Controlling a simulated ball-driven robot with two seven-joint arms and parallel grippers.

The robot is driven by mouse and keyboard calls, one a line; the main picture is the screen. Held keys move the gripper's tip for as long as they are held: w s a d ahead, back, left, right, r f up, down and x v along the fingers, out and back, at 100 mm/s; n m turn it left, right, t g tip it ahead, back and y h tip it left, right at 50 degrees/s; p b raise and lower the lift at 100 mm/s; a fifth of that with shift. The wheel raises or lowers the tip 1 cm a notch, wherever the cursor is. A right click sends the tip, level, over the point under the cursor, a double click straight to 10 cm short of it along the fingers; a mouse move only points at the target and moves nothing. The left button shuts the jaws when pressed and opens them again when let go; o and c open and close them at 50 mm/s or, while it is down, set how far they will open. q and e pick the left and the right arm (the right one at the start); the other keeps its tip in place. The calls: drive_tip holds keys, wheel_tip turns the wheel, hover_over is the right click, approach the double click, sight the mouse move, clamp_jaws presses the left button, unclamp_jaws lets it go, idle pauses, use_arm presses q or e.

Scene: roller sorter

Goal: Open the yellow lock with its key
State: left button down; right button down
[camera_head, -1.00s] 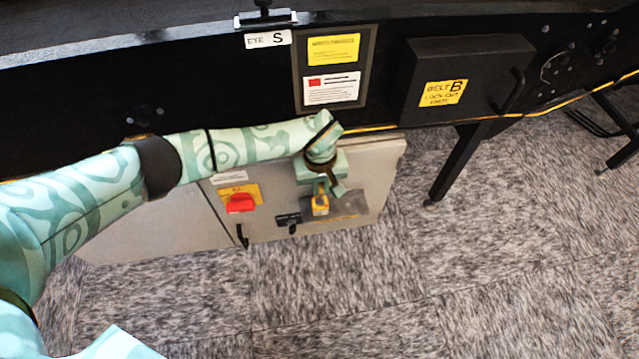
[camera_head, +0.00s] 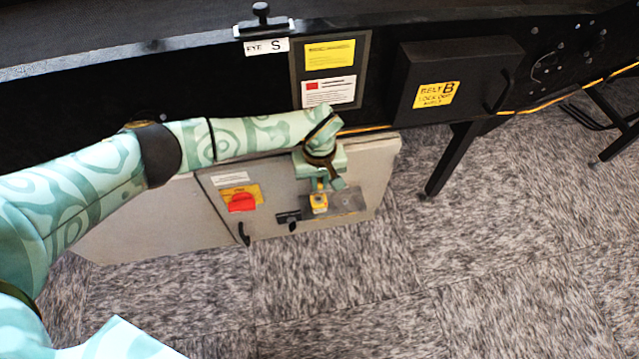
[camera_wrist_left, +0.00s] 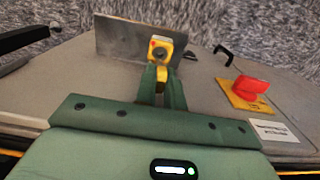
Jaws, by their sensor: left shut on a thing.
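The yellow lock (camera_head: 319,203) sits on a grey metal plate (camera_head: 347,204) on the cabinet. In the left wrist view the lock (camera_wrist_left: 163,46) shows a dark round centre and a small red dot. My left gripper (camera_head: 321,186) is right at the lock, its fingers pointing at it. In the left wrist view the gripper (camera_wrist_left: 161,82) is shut on a slim yellow piece that looks like the key (camera_wrist_left: 160,73). The fingers hide most of it, and I cannot tell how far it is in the lock. My right gripper is not in view.
The cabinet (camera_head: 280,221) carries a red rotary switch (camera_head: 241,202) and black handles. Above it are a panel with labels (camera_head: 331,70) and a black box marked BELT B (camera_head: 455,75). Carpeted floor (camera_head: 480,270) lies open in front.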

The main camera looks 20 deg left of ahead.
use_arm(q)
drive_tip(key=shift+a, duration=0.1)
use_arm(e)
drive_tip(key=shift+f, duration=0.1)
use_arm(q)
drive_tip(key=shift+f+b, duration=0.65)
drive_tip(key=shift+f, duration=0.45)
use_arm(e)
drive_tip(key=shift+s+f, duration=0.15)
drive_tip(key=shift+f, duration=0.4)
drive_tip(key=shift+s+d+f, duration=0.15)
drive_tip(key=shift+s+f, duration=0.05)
